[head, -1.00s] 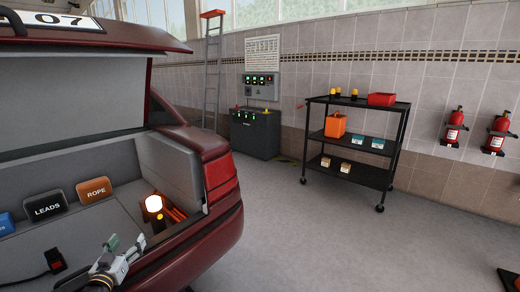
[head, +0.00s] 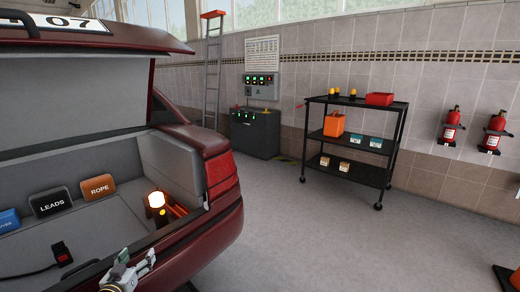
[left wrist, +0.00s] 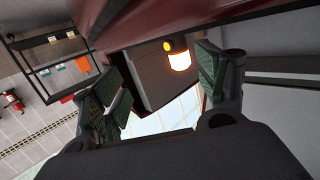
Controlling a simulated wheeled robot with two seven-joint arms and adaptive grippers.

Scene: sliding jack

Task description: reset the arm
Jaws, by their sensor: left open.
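My left gripper (head: 141,265) is at the bottom of the head view, beside the red car's rear edge. Its fingers are apart with nothing between them; they also show in the left wrist view (left wrist: 162,85). A lit lamp (head: 156,200) stands upright in the right corner of the open trunk (head: 110,225), apart from the gripper. In the left wrist view the lamp (left wrist: 179,60) glows beyond the fingers. My right gripper is not in view.
In the trunk are a LEADS case (head: 50,202), a ROPE case (head: 98,187) and a black device with a red switch (head: 62,253). A black shelf cart (head: 352,140) stands against the wall. The grey floor (head: 330,240) between is clear.

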